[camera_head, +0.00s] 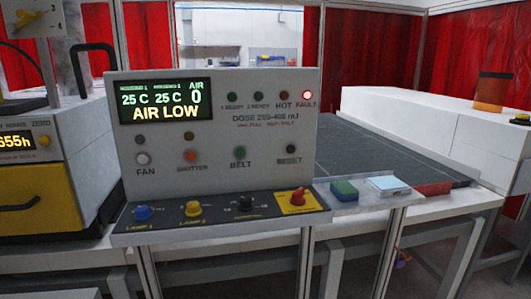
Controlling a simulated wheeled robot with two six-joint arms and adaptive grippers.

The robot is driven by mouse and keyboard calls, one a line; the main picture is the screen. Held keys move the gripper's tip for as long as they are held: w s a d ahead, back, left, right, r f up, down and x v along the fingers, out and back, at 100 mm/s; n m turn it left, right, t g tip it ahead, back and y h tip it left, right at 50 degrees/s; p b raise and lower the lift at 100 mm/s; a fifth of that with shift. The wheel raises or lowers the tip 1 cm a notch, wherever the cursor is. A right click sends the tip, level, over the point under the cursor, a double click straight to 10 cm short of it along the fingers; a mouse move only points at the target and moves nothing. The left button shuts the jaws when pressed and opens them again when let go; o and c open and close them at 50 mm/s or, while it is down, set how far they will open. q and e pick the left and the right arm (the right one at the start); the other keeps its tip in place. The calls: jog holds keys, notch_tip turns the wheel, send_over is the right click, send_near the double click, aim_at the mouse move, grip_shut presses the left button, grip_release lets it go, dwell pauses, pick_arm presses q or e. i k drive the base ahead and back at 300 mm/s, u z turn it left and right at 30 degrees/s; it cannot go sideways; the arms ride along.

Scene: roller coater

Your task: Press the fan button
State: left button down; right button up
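The fan button (143,158) is a pale round button at the lower left of the upright grey control panel (215,132), just above the label FAN. A small dark lamp (140,140) sits above it and looks unlit. To its right are the red shutter button (191,156), the green belt button (239,153) and the dark reset button (293,148). The display (165,101) reads AIR LOW, with AIR at 0. The fault lamp (307,95) glows red. Neither of my grippers is in view, and nothing covers the fan button.
A sloped lower panel carries a blue knob (142,212), a yellow knob (193,208), a black knob (245,202) and a red switch (298,196). A yellow-fronted machine (40,205) stands at left. A dark belt (380,158) runs behind.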

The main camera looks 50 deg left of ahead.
aim_at(142, 158)
jog(key=z, duration=1.4)
jog(key=k, duration=1.4)
jog(key=u, duration=1.7)
